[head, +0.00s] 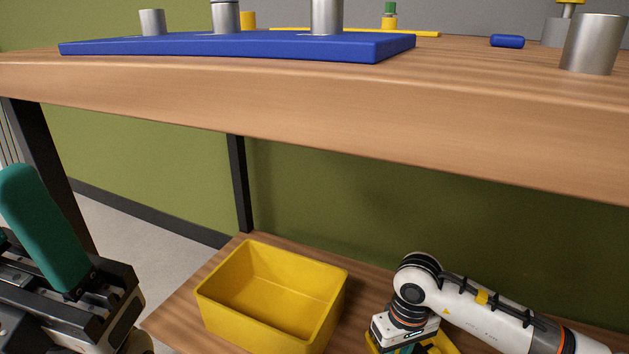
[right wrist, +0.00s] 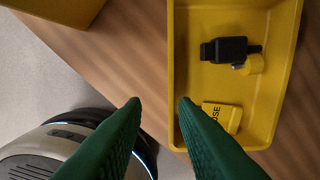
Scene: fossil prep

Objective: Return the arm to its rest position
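My right arm (head: 475,303) reaches in low at the lower right of the head view, over the lower shelf. In the right wrist view its two green fingers are apart with nothing between them, so my right gripper (right wrist: 160,103) is open. The fingertips lie at the left edge of a yellow tray (right wrist: 174,60); their height above it is unclear. My left gripper (head: 45,230) is at the left edge of the head view, pointing up. Only one teal finger shows clearly, so its opening cannot be told.
The yellow tray holds a black tool (right wrist: 226,50) and a yellow block (right wrist: 224,117). An empty yellow bin (head: 214,307) stands on the lower shelf (head: 180,318). Above is the wooden bench (head: 300,95) with a blue board (head: 390,50), metal cylinders (head: 595,45) and a blue piece (head: 507,41).

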